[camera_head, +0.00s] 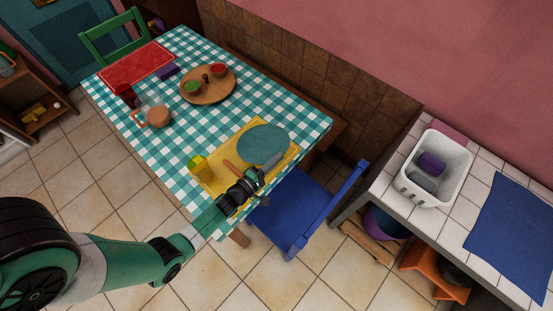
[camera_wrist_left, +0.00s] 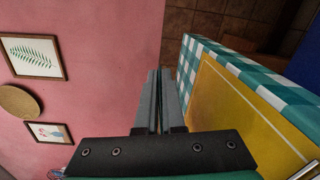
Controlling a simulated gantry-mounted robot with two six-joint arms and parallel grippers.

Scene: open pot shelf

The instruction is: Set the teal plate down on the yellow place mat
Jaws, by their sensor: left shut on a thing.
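The teal plate (camera_head: 262,144) appears over the upper right part of the yellow place mat (camera_head: 222,186) in the head view. My left gripper (camera_head: 258,180) is at the plate's near edge and is shut on it. In the left wrist view the fingers (camera_wrist_left: 158,100) are close together, with a thin dark edge between them; the plate's face does not show there. The yellow mat (camera_wrist_left: 235,110) lies to their right in that view. I cannot tell exactly how high the plate is above the mat. My right gripper is not in view.
A yellow cup (camera_head: 200,168) and a wooden-handled utensil (camera_head: 230,166) are at the mat's left. A wooden board (camera_head: 207,92) with bowls, a jug (camera_head: 157,116) and a red mat (camera_head: 136,64) lie farther back on the checked cloth. A blue chair (camera_head: 295,212) stands at the table's near side.

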